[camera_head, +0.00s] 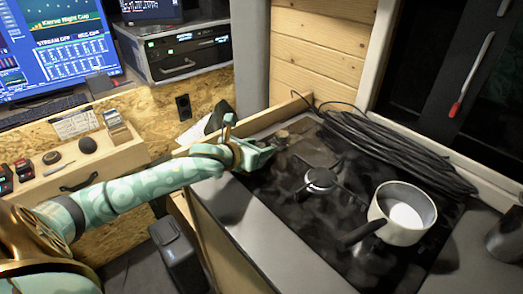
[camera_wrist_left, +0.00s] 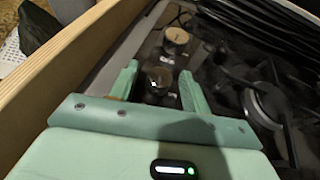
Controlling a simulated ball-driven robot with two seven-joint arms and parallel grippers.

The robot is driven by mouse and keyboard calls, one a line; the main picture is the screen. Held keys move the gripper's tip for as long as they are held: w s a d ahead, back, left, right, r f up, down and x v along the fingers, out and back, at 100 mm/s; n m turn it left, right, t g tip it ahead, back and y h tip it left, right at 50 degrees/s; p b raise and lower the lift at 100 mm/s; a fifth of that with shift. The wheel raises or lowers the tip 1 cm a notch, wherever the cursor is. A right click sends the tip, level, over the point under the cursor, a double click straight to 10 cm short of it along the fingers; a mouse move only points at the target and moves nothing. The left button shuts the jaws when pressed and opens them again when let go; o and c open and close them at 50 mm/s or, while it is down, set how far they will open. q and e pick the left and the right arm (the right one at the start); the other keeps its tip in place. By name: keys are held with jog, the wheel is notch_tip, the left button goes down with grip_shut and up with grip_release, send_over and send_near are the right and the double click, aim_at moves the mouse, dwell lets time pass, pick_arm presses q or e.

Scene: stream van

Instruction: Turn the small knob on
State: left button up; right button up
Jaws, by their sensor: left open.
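The black glass hob (camera_head: 285,215) fills the counter at the right of the head view. Two round knobs stand at its edge in the left wrist view. The nearer, dark knob (camera_wrist_left: 159,79) lies between the fingers of my open left gripper (camera_wrist_left: 158,86), with gaps visible on both sides. The farther knob (camera_wrist_left: 175,37), with a brownish top, is beyond the fingertips. I cannot tell which is the small knob, nor how either is turned. In the head view my left gripper (camera_head: 266,157) is over the hob's far left part and partly hides the knob area.
A white pot (camera_head: 404,216) with a dark handle sits at the hob's right, beside an uncovered burner (camera_head: 320,179). Coiled black cable (camera_head: 400,152) lies along the back. A wooden edge (camera_wrist_left: 60,65) runs close to the gripper's left. The front-left counter strip (camera_head: 280,262) is clear.

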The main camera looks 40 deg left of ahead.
pick_arm(q)
jog(key=shift+w+f, duration=0.2)
jog(key=shift+w, duration=0.35)
